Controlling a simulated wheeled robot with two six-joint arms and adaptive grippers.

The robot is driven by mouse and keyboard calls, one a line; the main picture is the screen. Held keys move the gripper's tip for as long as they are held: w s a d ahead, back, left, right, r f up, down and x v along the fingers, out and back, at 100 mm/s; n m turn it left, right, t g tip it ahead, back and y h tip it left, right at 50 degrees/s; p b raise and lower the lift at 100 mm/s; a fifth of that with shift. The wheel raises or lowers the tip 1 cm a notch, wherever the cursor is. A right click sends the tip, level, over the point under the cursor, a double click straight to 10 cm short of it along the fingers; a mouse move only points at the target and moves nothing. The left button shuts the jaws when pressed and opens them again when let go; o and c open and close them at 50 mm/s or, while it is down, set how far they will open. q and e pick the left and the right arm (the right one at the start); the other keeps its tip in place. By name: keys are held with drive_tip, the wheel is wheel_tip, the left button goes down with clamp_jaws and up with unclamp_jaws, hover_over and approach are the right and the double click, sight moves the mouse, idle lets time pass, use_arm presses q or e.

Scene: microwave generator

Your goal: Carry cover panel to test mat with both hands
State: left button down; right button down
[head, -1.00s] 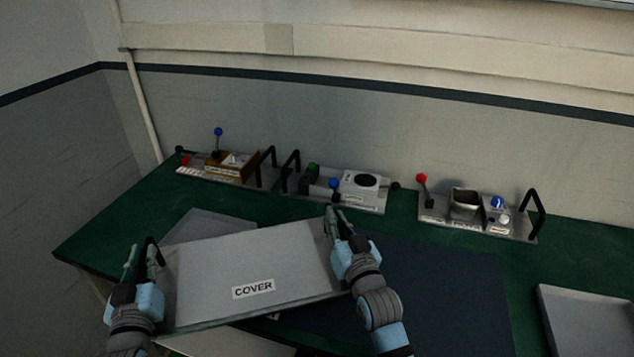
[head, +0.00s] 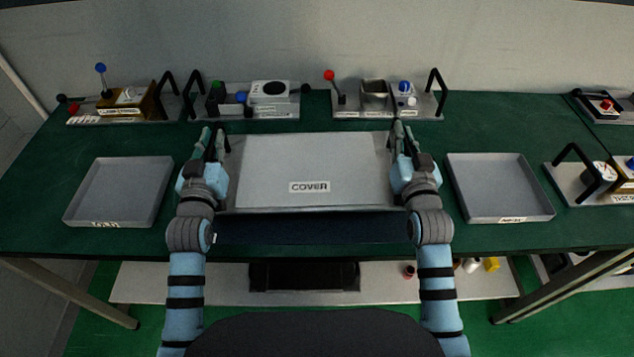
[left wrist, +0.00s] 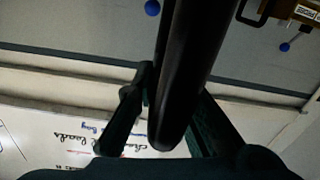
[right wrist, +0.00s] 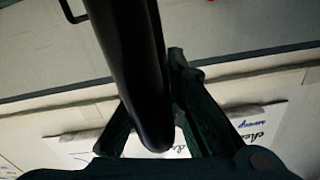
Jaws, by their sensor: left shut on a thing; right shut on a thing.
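The grey cover panel (head: 312,165), labelled COVER, is held level by both grippers, above the dark blue test mat (head: 310,229). Most of the mat is hidden under the panel; only its front strip shows. My left gripper (head: 213,140) is shut on the panel's left side. My right gripper (head: 402,138) is shut on its right side. In the left wrist view a black handle bar (left wrist: 190,75) lies between the fingers. In the right wrist view a similar black bar (right wrist: 135,75) lies between the fingers. I cannot tell the gap between panel and mat.
A grey tray (head: 120,190) labelled OLD stands left, and a second grey tray (head: 498,187) stands right. Along the back are a brass-topped module (head: 125,103), a module with a round black disc (head: 270,92) and a red-lever module (head: 375,98). A gauge module (head: 590,178) sits far right.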

drive_tip(key=shift+a, duration=0.1)
